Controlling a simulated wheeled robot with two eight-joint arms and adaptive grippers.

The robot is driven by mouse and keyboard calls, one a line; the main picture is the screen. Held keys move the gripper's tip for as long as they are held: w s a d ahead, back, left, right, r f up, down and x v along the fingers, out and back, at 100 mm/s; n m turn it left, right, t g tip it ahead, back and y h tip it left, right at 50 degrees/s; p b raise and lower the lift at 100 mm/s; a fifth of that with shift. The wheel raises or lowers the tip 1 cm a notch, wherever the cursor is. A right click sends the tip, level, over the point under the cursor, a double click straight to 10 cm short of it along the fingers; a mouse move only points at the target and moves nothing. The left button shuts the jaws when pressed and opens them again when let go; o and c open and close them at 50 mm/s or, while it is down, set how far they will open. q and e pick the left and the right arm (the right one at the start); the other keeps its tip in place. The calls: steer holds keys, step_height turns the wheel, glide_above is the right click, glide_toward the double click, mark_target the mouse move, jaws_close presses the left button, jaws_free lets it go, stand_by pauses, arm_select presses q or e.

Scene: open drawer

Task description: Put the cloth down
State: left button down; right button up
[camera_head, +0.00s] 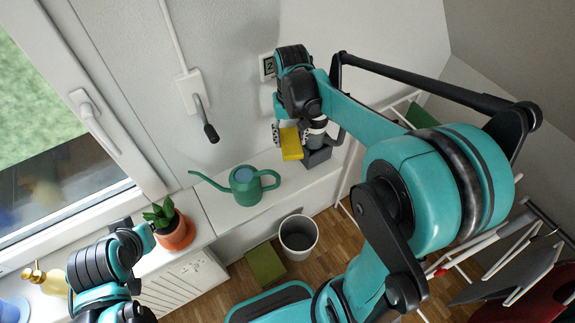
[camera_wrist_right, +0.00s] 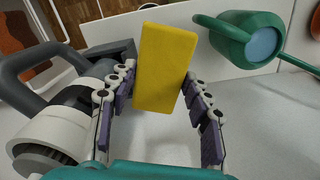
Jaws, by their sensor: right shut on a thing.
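The yellow cloth (camera_head: 291,144) looks like a stiff flat block. My right gripper (camera_head: 291,134) is shut on it above the white ledge. In the right wrist view the cloth (camera_wrist_right: 165,68) sits upright between the two fingers (camera_wrist_right: 162,98), with its lower end between the pads. A gap to the ledge below cannot be judged clearly. My left arm shows at the lower left of the head view, but its gripper cannot be made out.
A green watering can (camera_head: 246,186) stands on the ledge left of the cloth. A grey handled device (camera_head: 317,157) is close on the right. A potted plant (camera_head: 174,229) is further left. A bin (camera_head: 298,236) and green box (camera_head: 265,264) stand on the floor.

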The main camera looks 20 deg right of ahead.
steer(key=b, duration=0.2)
glide_above(290, 174)
step_height(290, 174, down, 10)
steer(key=shift+w+f, duration=0.1)
steer(key=shift+f, duration=0.15)
steer(key=shift+f+b, duration=0.3)
steer(key=shift+f, duration=0.2)
step_height(290, 174, down, 4)
steer(key=shift+r+b, duration=0.15)
steer(key=shift+b, duration=0.35)
steer(key=shift+r, duration=0.1)
steer(key=o, duration=0.7)
steer(key=shift+f, duration=0.2)
steer(key=shift+c, duration=0.2)
steer(key=shift+o, duration=0.4)
steer(key=shift+r, duration=0.1)
